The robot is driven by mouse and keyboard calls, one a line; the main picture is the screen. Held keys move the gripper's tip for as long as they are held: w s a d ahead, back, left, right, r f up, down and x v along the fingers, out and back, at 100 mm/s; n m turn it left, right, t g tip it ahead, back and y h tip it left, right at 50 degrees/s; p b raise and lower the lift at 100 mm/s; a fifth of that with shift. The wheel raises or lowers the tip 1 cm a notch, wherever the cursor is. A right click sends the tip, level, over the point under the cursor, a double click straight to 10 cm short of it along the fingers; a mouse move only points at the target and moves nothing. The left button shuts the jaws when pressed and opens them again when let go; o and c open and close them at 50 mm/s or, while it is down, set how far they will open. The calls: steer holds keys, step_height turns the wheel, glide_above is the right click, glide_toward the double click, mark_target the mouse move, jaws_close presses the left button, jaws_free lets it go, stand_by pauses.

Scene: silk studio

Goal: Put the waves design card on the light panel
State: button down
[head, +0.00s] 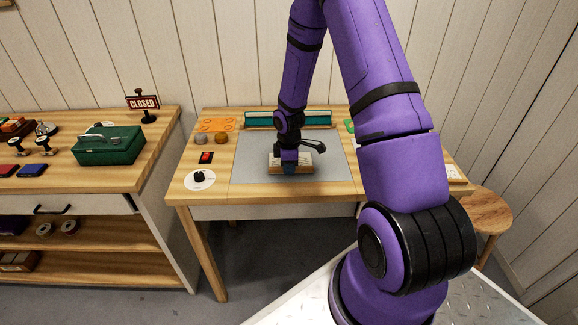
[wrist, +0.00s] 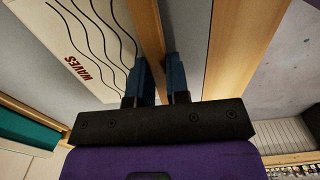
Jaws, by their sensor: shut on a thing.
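The waves design card is a pale board with dark wavy lines and the red word WAVES, edged by a wooden strip. It fills the upper left of the wrist view (wrist: 95,45). In the head view the card (head: 303,160) shows as a small pale board with a wooden front edge, over the grey panel. My gripper (head: 289,168) is shut on the card's wooden edge, with one dark blue finger on each side in the wrist view (wrist: 160,85). A flat grey panel (head: 253,163), perhaps the light panel, lies on the table. I cannot tell whether the card touches it.
A long teal piece in a wooden holder (head: 262,120) stands at the table's back. An orange plate (head: 217,124), two small round pieces, a red-and-black item (head: 206,158) and a white disc (head: 200,180) lie left. A stool (head: 487,212) stands right. A side counter holds a green box (head: 108,147).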

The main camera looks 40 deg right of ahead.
steer(key=c, duration=1.1)
jaws_free()
steer(key=s+a+r+m+t+h, duration=0.1)
steer(key=s+a+r, duration=0.1)
steer(key=r, duration=1)
steer(key=s+a+r+m, duration=0.1)
steer(key=r, duration=1.1)
steer(key=s+a+r+m+t, duration=0.1)
steer(key=s+a+r+m, duration=0.2)
steer(key=s+r, duration=0.3)
steer(key=s+a+r+m+t, duration=0.1)
steer(key=s+a+r+m, duration=0.2)
steer(key=s+r, duration=0.3)
steer(key=s+a+r+m+t+y, duration=0.1)
steer(key=s+a+r+m+t, duration=0.1)
steer(key=s+r, duration=0.4)
steer(key=shift+s+a+r+m, duration=0.35)
steer(key=shift+s+a+m, duration=0.45)
steer(key=shift+s, duration=2)
